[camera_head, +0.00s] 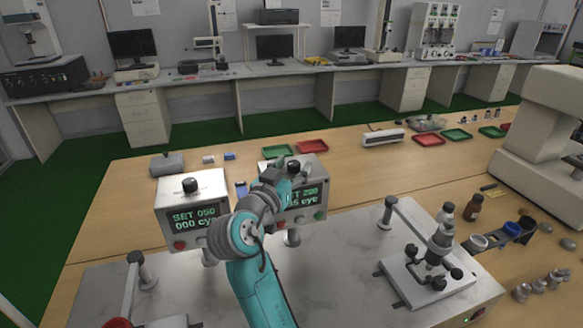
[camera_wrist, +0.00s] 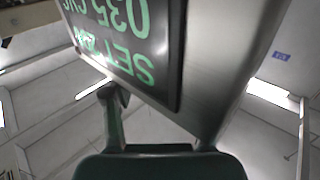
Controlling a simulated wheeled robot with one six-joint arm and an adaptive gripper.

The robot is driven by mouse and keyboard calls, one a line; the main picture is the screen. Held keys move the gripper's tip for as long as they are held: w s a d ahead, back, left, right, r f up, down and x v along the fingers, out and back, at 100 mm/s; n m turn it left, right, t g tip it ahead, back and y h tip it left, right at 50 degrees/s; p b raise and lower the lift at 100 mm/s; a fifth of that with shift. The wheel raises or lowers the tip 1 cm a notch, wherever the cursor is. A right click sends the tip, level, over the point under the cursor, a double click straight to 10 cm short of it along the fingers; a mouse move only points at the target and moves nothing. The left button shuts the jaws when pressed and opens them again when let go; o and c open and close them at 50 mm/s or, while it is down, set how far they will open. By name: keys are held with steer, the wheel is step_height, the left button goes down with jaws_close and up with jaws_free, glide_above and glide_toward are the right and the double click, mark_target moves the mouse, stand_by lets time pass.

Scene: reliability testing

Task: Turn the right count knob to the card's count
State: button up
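The right counter box (camera_head: 308,171) stands on the bench, its front partly hidden by my arm. Its green display (camera_head: 304,196) reads SET with a number starting with 2, partly covered. In the wrist view the display (camera_wrist: 125,35) is upside down, showing SET and 035 cyc. A dark knob (camera_head: 294,167) on its top is partly hidden by my gripper (camera_head: 282,172), which is at the box's top; contact cannot be told. In the wrist view one dark finger (camera_wrist: 112,105) shows, and the other is not clear. No card with a count can be made out.
Red trays (camera_head: 312,146) and green trays (camera_head: 457,135) lie behind.

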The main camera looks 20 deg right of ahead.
steer(key=v, duration=1.2)
stand_by(0.4)
